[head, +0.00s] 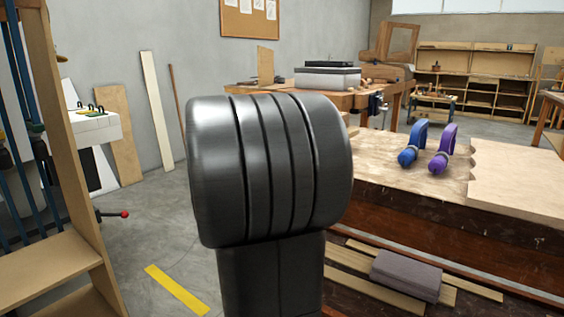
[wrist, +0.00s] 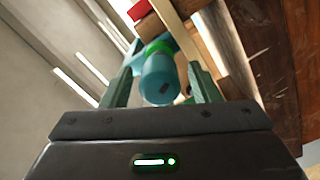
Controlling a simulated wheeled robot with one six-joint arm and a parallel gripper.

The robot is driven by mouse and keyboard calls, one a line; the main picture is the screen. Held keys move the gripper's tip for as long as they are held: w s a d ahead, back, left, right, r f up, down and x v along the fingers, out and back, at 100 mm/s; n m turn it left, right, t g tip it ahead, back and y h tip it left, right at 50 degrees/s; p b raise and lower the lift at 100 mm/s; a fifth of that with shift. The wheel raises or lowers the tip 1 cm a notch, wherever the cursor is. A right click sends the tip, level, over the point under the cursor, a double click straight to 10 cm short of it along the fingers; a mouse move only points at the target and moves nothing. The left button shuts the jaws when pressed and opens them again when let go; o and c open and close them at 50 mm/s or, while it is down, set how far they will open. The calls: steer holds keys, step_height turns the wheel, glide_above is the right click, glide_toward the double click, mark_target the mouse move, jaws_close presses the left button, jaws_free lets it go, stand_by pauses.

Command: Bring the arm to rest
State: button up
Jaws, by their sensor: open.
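My arm's dark links fill the middle of the head view, and my gripper is not visible there. In the wrist view my gripper (wrist: 161,70) is open, with one green finger on each side. A light blue cylindrical thing with a green band (wrist: 158,82) shows in the gap between the fingers. I cannot tell how far beyond the fingertips it is; no finger is seen closed on it.
A workbench (head: 395,178) stands at the right, bearing a blue curved thing (head: 413,143) and a purple one (head: 442,150). A wooden shelf frame (head: 65,140) stands close at the left. Grey floor (head: 150,215) shows between.

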steer(key=n, duration=0.5)
steer(key=shift+f+n, duration=0.1)
steer(key=shift+n, duration=1.8)
